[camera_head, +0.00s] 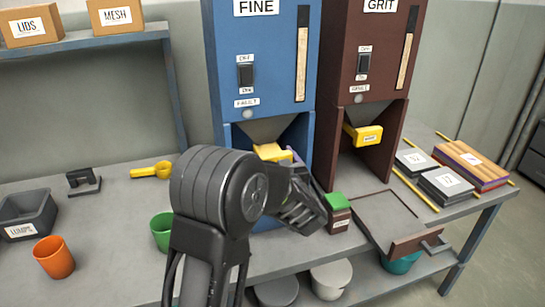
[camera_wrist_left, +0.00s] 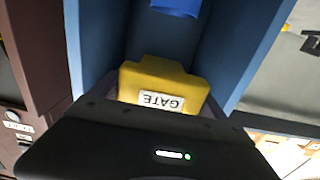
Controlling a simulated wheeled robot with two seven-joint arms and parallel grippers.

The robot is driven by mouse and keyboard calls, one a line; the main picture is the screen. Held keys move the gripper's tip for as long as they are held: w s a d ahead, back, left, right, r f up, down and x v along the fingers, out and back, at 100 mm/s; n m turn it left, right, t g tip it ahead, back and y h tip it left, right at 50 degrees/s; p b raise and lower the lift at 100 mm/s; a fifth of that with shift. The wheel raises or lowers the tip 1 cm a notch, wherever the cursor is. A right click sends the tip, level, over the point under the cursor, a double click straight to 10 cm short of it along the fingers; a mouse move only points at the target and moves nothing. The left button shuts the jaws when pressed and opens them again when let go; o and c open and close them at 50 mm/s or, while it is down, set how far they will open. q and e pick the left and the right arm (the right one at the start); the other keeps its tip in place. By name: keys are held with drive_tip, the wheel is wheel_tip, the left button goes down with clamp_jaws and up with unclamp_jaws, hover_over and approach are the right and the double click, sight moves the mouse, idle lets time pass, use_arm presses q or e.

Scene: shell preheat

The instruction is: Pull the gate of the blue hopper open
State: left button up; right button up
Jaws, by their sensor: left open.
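The blue hopper (camera_head: 265,50), labelled FINE, stands at the back middle. Its yellow gate (camera_head: 272,152) shows under the funnel, partly hidden by my left arm. In the left wrist view the gate (camera_wrist_left: 165,82) is close, with its GATE label upside down. My left gripper (camera_head: 284,162) is open right at the gate. Dark purplish finger edges seem to show on both sides of the gate in the left wrist view; contact cannot be told. My right gripper is not in view.
A brown GRIT hopper (camera_head: 366,50) with its own yellow gate (camera_head: 367,135) stands to the right. A green-topped box (camera_head: 338,208), green cup (camera_head: 162,232), orange cup (camera_head: 54,257), yellow scoop (camera_head: 152,171) and grey bin (camera_head: 28,212) are on the bench.

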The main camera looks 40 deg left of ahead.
use_arm(q)
drive_tip(key=shift+o, duration=1.4)
drive_tip(key=shift+d, duration=0.1)
drive_tip(key=v, duration=0.8)
